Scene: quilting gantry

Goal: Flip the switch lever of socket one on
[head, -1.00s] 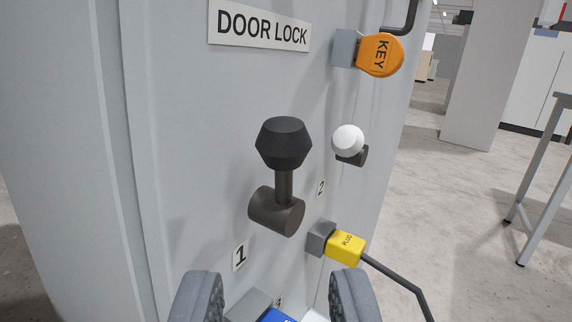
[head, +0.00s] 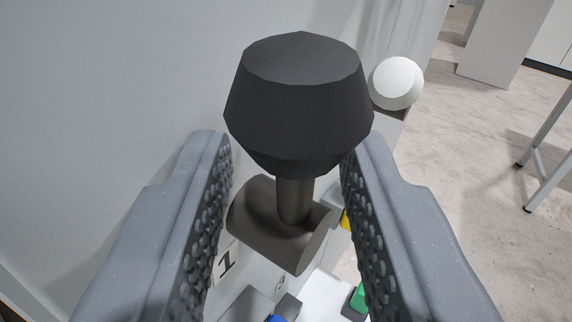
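The black switch lever of socket one (head: 298,95) stands up from its dark round pivot (head: 275,225) on the grey cabinet wall. The label "1" (head: 226,263) is below and left of the pivot. My gripper (head: 288,150) is open, with one ridged finger on each side of the lever. The left finger appears apart from the knob; the knob overlaps the right finger's tip, and I cannot tell whether they touch.
A white ball-ended lever (head: 396,83) is to the right of the black knob. A yellow plug (head: 346,220) is mostly hidden behind the right finger. Blue (head: 277,318) and green (head: 358,298) parts lie low down. A grey table frame (head: 548,160) stands at right on open floor.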

